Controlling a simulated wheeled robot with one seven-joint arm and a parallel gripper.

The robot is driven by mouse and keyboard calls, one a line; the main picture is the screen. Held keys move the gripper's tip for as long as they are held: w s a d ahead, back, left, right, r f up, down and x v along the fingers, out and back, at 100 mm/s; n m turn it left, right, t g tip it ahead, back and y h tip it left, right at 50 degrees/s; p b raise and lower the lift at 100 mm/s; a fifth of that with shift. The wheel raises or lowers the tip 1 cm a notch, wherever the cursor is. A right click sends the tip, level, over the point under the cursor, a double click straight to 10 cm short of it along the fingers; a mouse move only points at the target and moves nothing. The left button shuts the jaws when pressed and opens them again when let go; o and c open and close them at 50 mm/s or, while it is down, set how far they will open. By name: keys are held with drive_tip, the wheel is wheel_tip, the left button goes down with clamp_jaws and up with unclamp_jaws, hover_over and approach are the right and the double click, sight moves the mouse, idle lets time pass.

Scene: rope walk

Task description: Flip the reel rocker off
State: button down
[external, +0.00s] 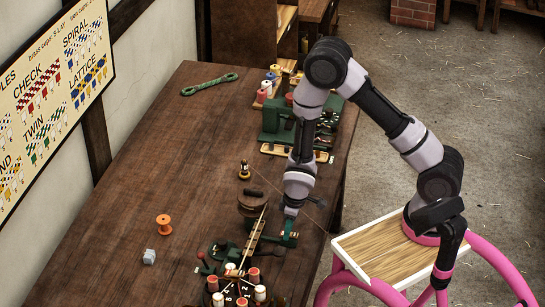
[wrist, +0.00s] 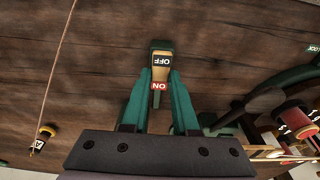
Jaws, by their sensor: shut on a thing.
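The reel rocker (wrist: 161,62) is a small green-cased switch on the brown wooden bench, with a pale OFF end farther from my gripper and a red ON end nearer it. In the external view the green switch (external: 289,240) sits under the end of my arm. My gripper (wrist: 160,80) has its two green fingers on either side of the rocker near the ON end, shut on it. The fingertips hide the sides of the switch. Which end is pressed down is hard to tell.
A braiding machine with several red and white bobbins (external: 253,274) stands left of and below the switch. A green machine (external: 280,122) stands farther back. An orange spool (external: 164,224) and a grey block (external: 149,257) lie at the left.

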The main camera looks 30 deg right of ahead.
sight(292, 234)
drive_tip(key=shift+s+d+t+y, duration=0.2)
drive_tip(key=shift+t+y, duration=0.4)
drive_tip(key=shift+s+d+t+y, duration=0.2)
drive_tip(key=shift+t+y, duration=0.4)
drive_tip(key=c, duration=0.7)
unclamp_jaws()
wheel_tip(292, 234, up, 10)
drive_tip(key=shift+w, duration=0.1)
